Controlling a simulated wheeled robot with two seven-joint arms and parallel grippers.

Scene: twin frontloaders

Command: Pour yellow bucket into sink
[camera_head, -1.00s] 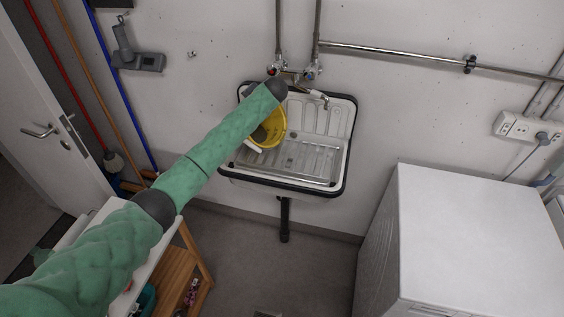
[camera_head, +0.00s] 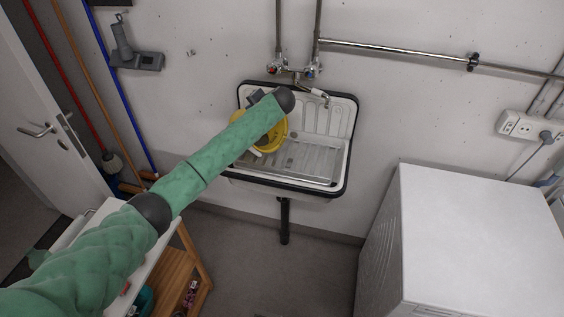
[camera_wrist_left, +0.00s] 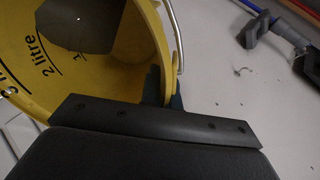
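The yellow bucket (camera_head: 278,138) is at the left part of the white sink (camera_head: 318,160) with black rim, partly hidden behind my left arm. In the left wrist view the bucket (camera_wrist_left: 30,75) fills the upper left, its inside with litre marks and a wire handle showing. A grey-brown patch inside looks like liquid. My left gripper (camera_wrist_left: 165,92) is at the bucket's rim and appears shut on it. In the head view the gripper is mostly hidden by the arm. The bucket looks tilted; whether it touches the sink is unclear. My right gripper is not in view.
Taps and a spout (camera_head: 318,94) sit on the wall above the sink. A white appliance (camera_head: 470,230) stands at the right. A wooden trolley (camera_head: 185,262) is at the lower left, beneath my arm. The floor before the sink is clear.

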